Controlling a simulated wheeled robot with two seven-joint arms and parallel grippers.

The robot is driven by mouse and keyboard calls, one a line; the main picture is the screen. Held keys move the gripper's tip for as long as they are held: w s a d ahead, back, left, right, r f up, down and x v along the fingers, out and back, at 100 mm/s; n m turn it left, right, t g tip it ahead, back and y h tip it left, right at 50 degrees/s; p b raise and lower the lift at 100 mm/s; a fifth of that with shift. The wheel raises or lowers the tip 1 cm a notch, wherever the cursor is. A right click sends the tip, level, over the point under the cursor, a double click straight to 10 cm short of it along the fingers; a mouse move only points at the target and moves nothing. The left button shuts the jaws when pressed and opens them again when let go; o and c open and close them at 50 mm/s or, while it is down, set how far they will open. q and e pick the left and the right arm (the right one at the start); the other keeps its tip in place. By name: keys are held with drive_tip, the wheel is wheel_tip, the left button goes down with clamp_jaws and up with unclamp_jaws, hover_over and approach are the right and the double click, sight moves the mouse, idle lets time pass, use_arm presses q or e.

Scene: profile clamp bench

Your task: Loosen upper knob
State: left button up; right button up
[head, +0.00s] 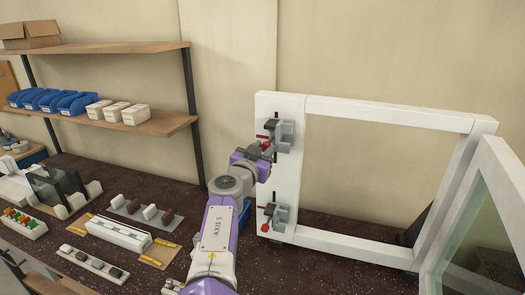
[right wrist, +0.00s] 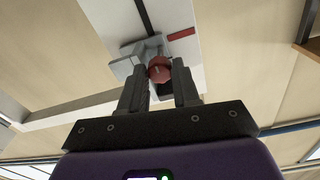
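The upper clamp (head: 285,134) is grey and sits high on the white profile's left post (head: 284,180). Its red upper knob (head: 266,146) is partly hidden by my right gripper (head: 258,156) in the head view. In the right wrist view the red knob (right wrist: 160,69) lies between the two dark fingertips of my right gripper (right wrist: 160,75), which appear to touch it on both sides. The lower clamp (head: 279,214) has its own red knob (head: 265,228) and is apart from the gripper. My left gripper is not in view.
A glass-paned white frame (head: 484,225) stands at the right. The dark bench (head: 330,270) carries holders with small parts (head: 118,233) at the left. Shelves (head: 150,124) with blue bins (head: 55,101) stand behind. The bench under the white frame looks mostly clear.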

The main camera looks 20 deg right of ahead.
clamp_jaws()
